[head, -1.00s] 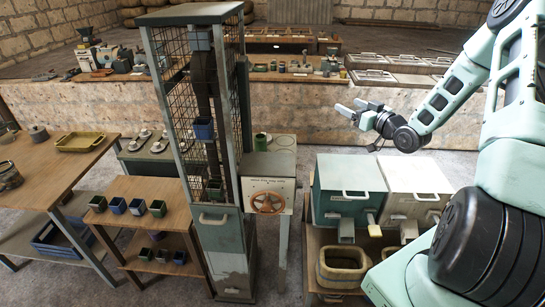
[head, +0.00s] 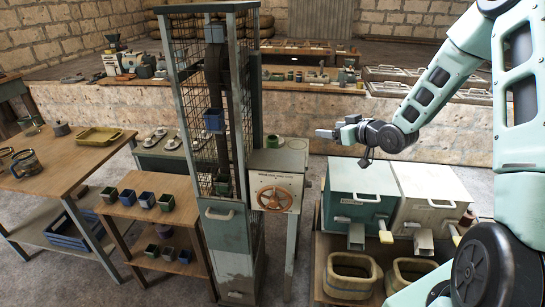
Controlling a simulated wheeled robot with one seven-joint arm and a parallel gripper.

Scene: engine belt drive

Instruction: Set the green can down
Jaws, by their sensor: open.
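The small green can (head: 272,141) stands upright on the grey top of the cabinet with the handwheel (head: 276,161), close beside the wire-mesh tower. My gripper (head: 322,132) is open and empty. It points left in the picture, to the right of the can and apart from it. How far it is from the can in depth is hard to tell. The fingers are small in view.
The mesh tower (head: 231,235) holds a belt with buckets (head: 213,121). A green box (head: 358,191) and a cream box (head: 428,196) stand below my arm, with wooden tubs (head: 352,259) under them. Shelves with small pots (head: 147,200) stand left.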

